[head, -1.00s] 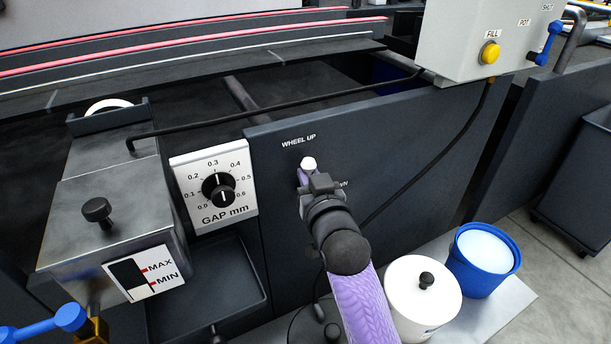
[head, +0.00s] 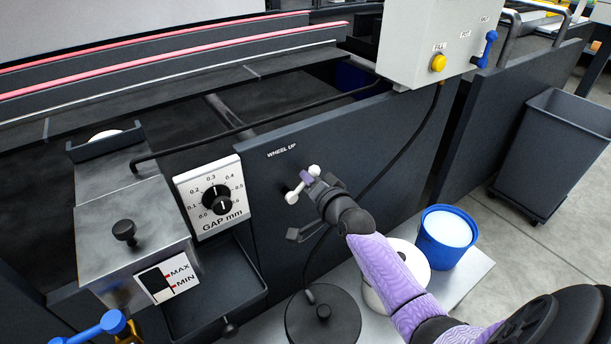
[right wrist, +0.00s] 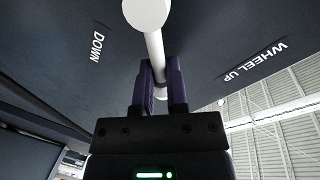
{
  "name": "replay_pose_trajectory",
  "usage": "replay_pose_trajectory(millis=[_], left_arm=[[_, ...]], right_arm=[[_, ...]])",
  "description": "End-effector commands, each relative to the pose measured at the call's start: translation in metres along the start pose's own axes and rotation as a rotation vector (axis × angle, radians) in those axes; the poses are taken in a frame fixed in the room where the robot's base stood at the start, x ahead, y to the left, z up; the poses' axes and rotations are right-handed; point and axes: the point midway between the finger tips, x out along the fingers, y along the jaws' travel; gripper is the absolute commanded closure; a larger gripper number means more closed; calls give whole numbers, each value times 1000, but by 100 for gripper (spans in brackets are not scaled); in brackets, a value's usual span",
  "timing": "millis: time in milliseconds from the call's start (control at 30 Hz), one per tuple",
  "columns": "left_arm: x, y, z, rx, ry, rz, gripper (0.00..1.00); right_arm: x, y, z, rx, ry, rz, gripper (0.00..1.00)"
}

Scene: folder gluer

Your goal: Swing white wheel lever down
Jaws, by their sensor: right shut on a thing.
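The white lever (head: 294,195) stands out from the dark panel (head: 262,205), and its visible part slants up to the right with a rounded white end at each side of the fingers. My right gripper (head: 306,180) is shut on its rod. In the right wrist view the purple fingers (right wrist: 160,85) close around the white rod (right wrist: 155,52), with a round white knob (right wrist: 147,11) beyond them. The WHEEL UP label (head: 281,151) is above the lever; it also shows in the right wrist view (right wrist: 256,61), opposite the DOWN label (right wrist: 97,47). My left gripper is out of view.
The gap dial (head: 216,199) and metal glue box (head: 135,230) stand left of the lever. A grey control box (head: 420,45) is above right. A black round lid (head: 323,318), white pot (head: 405,262) and blue bucket (head: 447,238) stand below. A black cable hangs nearby.

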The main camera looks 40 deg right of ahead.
Motion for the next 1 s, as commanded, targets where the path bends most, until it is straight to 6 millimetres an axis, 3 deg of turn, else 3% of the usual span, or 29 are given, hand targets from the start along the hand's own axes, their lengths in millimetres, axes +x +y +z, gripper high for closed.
replay_pose_trajectory(millis=[500,1000], left_arm=[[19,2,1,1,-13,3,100],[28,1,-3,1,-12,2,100]], right_arm=[[5,24,3,406,-75,-3,100],[6,30,5,559,-105,-4,100]])
